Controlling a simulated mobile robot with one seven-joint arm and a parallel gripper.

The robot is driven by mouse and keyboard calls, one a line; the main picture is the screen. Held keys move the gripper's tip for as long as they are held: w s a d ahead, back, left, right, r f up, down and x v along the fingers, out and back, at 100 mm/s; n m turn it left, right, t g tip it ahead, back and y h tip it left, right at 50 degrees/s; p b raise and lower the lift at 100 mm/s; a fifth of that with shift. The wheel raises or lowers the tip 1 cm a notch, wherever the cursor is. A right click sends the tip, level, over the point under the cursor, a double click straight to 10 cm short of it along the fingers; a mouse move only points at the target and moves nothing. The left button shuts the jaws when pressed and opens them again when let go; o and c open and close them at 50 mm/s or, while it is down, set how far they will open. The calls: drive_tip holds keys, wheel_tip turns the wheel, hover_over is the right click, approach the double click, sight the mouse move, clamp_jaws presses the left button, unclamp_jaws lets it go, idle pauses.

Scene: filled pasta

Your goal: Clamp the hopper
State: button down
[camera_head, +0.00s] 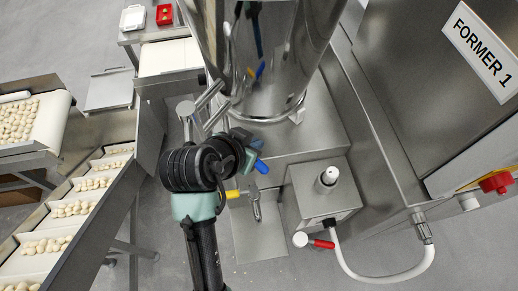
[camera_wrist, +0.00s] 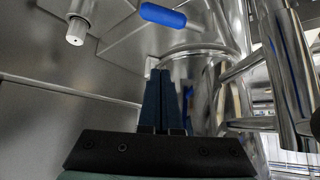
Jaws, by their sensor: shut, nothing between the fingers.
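The hopper (camera_head: 268,60) is a large shiny steel cylinder at the top middle of the head view. A band or flange (camera_head: 270,117) runs around its foot, with small tabs at its edge. In the wrist view the curved steel of the hopper's lower part (camera_wrist: 205,75) stands just beyond my fingers. A blue-gripped lever (camera_head: 262,167) sits below the hopper; a blue handle also shows at the top of the wrist view (camera_wrist: 163,15). My gripper (camera_wrist: 161,72) is shut and empty, its fingertips close to the hopper's foot. Contact cannot be told.
A yellow-handled lever (camera_head: 233,194) and a red-handled valve (camera_head: 323,243) sit below on the machine. A steel box (camera_head: 318,200) with a white hose (camera_head: 385,278) is to the right, beside the FORMER 1 cabinet (camera_head: 430,80). A conveyor of pasta (camera_head: 75,209) runs at left.

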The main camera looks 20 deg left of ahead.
drive_tip(key=shift+w+d+m+g, duration=0.3)
drive_tip(key=shift+w+m+g, duration=0.25)
drive_tip(key=shift+w, duration=0.2)
drive_tip(key=r+m+g, duration=0.1)
drive_tip(key=w+d+r+m+g+b, duration=0.1)
drive_tip(key=g, duration=0.1)
drive_tip(key=shift+w+g+h, duration=0.25)
drive_tip(key=shift+h, duration=0.05)
drive_tip(key=x, duration=0.9)
drive_tip(key=shift+f, duration=0.4)
drive_tip(key=s, duration=0.1)
drive_tip(key=s+a+p, duration=0.1)
drive_tip(key=s+f+p, duration=0.1)
drive_tip(key=shift+s+a, duration=0.2)
